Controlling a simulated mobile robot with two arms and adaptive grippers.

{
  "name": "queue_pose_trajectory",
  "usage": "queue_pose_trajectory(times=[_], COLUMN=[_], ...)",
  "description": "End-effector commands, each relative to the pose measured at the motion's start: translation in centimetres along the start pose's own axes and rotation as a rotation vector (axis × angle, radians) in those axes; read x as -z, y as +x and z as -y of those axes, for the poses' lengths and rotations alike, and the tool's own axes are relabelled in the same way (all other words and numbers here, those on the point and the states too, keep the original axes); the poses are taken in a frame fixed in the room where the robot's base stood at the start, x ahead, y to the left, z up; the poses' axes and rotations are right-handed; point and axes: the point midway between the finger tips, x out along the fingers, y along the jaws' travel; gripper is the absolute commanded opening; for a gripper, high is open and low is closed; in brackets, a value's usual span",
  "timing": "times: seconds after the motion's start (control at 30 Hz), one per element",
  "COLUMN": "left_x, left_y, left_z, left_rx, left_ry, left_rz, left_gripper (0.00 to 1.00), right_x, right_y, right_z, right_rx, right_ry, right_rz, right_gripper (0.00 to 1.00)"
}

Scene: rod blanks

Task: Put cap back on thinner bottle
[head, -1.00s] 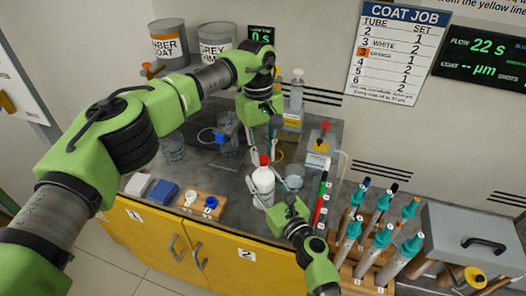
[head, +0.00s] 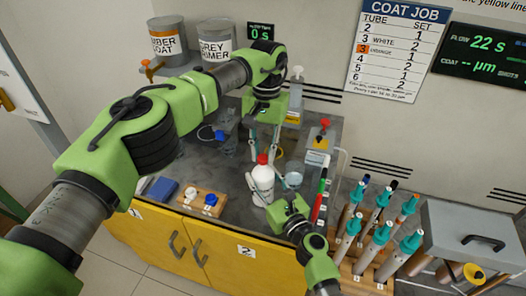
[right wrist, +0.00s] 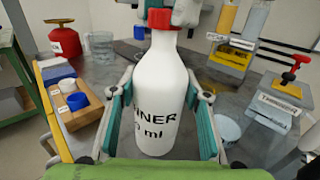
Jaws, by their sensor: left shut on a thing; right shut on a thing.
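The white thinner bottle (head: 263,185) stands upright near the front of the grey bench. It also shows large in the right wrist view (right wrist: 160,100), with black lettering. My right gripper (right wrist: 162,92) is shut around the bottle's body, one finger on each side. The red cap (head: 262,158) is at the top of the bottle, and it also shows at the top edge of the right wrist view (right wrist: 172,16). My left gripper (head: 262,150) comes from above and is shut on the cap. The cap meets the neck in the picture; whether it is fully seated I cannot tell.
A glass cup (head: 293,180) stands close right of the bottle. A wooden holder (head: 187,207) with a white and a blue cap is at left, beside a blue block (head: 161,189). Racked tubes (head: 376,235) fill the right. A red-knobbed device (head: 320,140) stands behind.

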Motion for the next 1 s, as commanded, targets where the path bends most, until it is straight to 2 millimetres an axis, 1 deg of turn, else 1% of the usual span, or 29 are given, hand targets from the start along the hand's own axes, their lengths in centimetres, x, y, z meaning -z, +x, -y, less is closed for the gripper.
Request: queue_pose_trajectory(times=[0.1, 0.37, 0.4, 0.43, 0.47, 0.83, 0.93, 1.0], left_x=[0.0, 0.0, 0.0, 0.0, 0.0, 0.0, -0.1, -0.2], left_y=[-0.1, -0.1, -0.1, -0.1, -0.1, -0.2, -1.0, -1.9], left_z=[0.1, 0.1, 0.1, 0.1, 0.1, 0.0, 0.0, 0.0], left_rx=[0.007, 0.008, 0.008, 0.008, 0.007, 0.007, 0.007, 0.006], left_ry=[0.054, 0.058, 0.058, 0.058, 0.058, 0.057, 0.057, 0.057], left_rz=[0.000, 0.000, 0.000, 0.000, 0.000, 0.000, 0.000, -0.001], left_gripper=[0.15, 0.15, 0.27, 0.34, 0.38, 0.38, 0.38, 0.38], right_x=[0.1, 0.1, 0.1, 0.1, 0.1, 0.1, 0.1, 0.1], right_y=[0.0, 0.0, 0.0, 0.0, 0.0, 0.0, 0.0, 0.0], right_z=[0.0, 0.0, 0.0, 0.0, 0.0, 0.0, 0.0, 0.0], right_rx=[0.000, 0.000, 0.000, 0.000, 0.000, 0.000, 0.000, 0.000], right_ry=[0.000, 0.000, 0.000, 0.000, 0.000, 0.000, 0.000, 0.000], right_rz=[-0.001, -0.001, -0.001, -0.001, -0.001, -0.001, -0.001, -0.001], right_gripper=[0.00, 0.00, 0.00, 0.00, 0.00, 0.00, 0.00, 0.00])
